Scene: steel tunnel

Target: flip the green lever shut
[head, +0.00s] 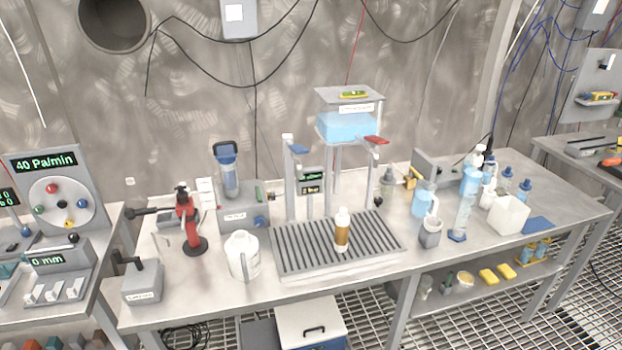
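I cannot clearly make out a green lever in the head view. A dispensing stand in the middle of the table holds a clear tank of blue liquid (347,126). A red lever (376,140) sticks out at the tank's right, and a blue lever (299,149) sits on a post at its left. A small yellow-green item (354,95) lies on the stand's top plate; it is too small to tell what it is. Neither of my grippers is in view.
A brown bottle with a white cap (342,232) stands on the slatted drain tray (290,262). A white jug (242,257) and a red stand (188,220) are to its left. Bottles, a grey cup (430,233) and a white container (508,215) crowd the right.

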